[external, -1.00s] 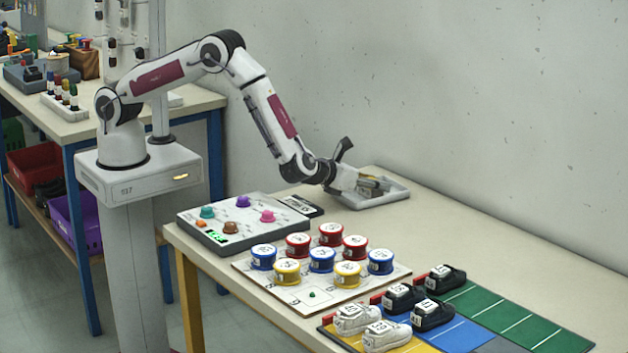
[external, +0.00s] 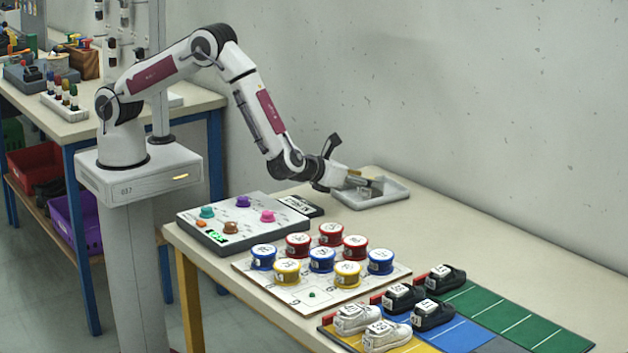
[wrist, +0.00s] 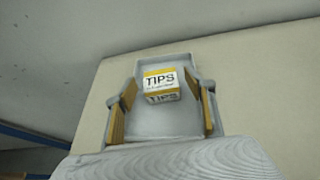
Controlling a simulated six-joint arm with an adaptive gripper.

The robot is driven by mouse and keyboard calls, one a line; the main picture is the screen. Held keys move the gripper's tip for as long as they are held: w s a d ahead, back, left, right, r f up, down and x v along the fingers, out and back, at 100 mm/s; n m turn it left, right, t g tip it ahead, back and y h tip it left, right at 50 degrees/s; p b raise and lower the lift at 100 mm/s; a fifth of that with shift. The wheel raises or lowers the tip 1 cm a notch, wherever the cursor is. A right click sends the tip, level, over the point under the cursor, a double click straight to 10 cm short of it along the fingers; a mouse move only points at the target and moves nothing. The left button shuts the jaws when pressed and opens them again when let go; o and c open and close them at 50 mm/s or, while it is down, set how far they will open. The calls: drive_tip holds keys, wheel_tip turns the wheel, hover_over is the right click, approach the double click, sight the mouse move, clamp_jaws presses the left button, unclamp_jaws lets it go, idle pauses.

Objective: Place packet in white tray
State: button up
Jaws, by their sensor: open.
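The packet (wrist: 161,86), a small white and yellow box marked TIPS, lies inside the white tray (wrist: 158,126) in the wrist view, towards the tray's far end. My gripper (wrist: 168,104) is open, with one yellow-padded finger on each side of the packet's line and a visible gap to it on both sides. In the external view my gripper (external: 364,183) is tilted down just over the tray (external: 398,193) at the back of the table. The packet is hard to make out there among the fingers.
A grey button panel (external: 238,216) stands left of the tray. A board with several coloured round tins (external: 322,260) is in front. Shoes (external: 404,298) on coloured mats are at the lower right. The table right of the tray is bare.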

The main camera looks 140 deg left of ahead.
drive_tip(key=v, duration=0.8)
idle(0.7)
